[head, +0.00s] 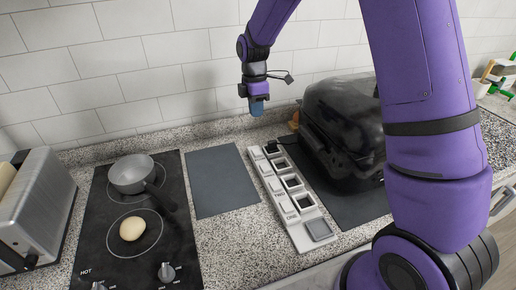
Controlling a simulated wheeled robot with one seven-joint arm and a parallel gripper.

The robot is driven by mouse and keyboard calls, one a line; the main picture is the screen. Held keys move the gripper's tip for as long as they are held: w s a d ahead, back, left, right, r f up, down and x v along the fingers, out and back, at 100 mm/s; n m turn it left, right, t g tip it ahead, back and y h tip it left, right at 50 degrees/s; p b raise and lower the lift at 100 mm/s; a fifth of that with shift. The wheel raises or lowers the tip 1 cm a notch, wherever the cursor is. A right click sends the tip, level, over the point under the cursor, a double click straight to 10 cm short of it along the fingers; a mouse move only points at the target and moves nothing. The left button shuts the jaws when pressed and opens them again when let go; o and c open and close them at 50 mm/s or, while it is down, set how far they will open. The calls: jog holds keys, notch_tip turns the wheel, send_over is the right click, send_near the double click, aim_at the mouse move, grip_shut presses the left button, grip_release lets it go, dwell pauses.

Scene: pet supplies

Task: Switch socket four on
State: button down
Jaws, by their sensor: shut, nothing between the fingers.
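A long pale socket strip (271,187) lies on the counter, running from near the wall toward the front. It has several dark square sockets in a row, with small pale switch pads and labels along its left side. A larger grey square (319,229) sits at its near end. The labels are too small to read surely, so I cannot tell which switch is socket four's or whether it is on. My gripper (258,108) points down, shut and empty, above the far end of the strip and apart from it.
A black rounded appliance (345,120) stands close to the strip's right. A dark mat (222,181) lies left of it. Further left are a black hob (120,255) with a pan (131,174) and an egg-like object (132,229), then a toaster (38,205). The tiled wall is behind.

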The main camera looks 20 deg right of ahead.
aim_at(257, 152)
dwell(0.3)
jog(key=f, duration=0.4)
jog(key=s+f, duration=0.1)
jog(key=f, duration=0.9)
jog(key=shift+s, duration=0.35)
jog(key=shift+s+f, duration=0.1)
jog(key=shift+f, duration=0.05)
jog(key=shift+w+r, duration=0.25)
jog(key=shift+w, duration=0.5)
jog(key=shift+r, duration=0.1)
